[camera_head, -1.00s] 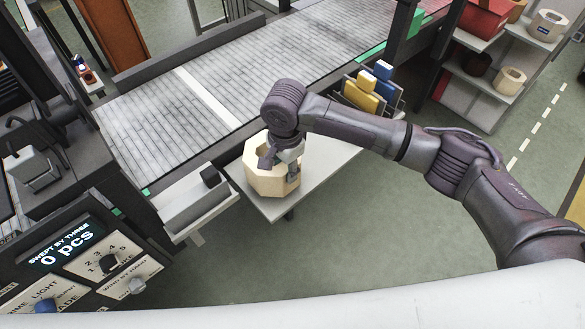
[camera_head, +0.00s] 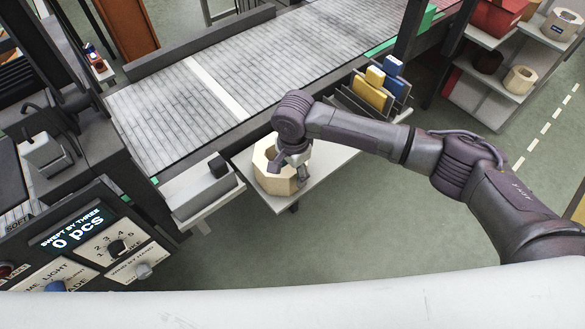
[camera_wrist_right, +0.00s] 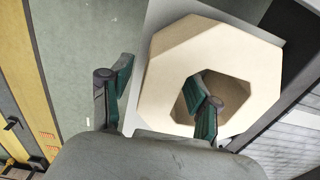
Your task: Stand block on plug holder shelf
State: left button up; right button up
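A cream octagonal block (camera_head: 266,181) with a wide central hole rests on a light shelf (camera_head: 322,168) beside the conveyor. It also shows large in the right wrist view (camera_wrist_right: 176,66). My right gripper (camera_head: 290,169) is down at the block, its fingers open around one side wall. In the right wrist view the gripper (camera_wrist_right: 160,98) has one finger inside the hole and the other outside the block, with a gap at the outer finger. My left gripper is not in view. Which shelf is the plug holder shelf I cannot tell for certain.
A rack (camera_head: 370,92) with yellow and blue pieces stands at the shelf's far end. The conveyor (camera_head: 225,75) runs behind. A shelving unit (camera_head: 490,95) at right holds similar blocks and a red bin (camera_head: 497,17). A control panel (camera_head: 90,245) stands at lower left. Open floor lies in front.

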notch_tip(320, 180, up, 12)
jog(key=b, duration=0.1)
dwell(0.5)
jog(key=shift+d+r, duration=0.1)
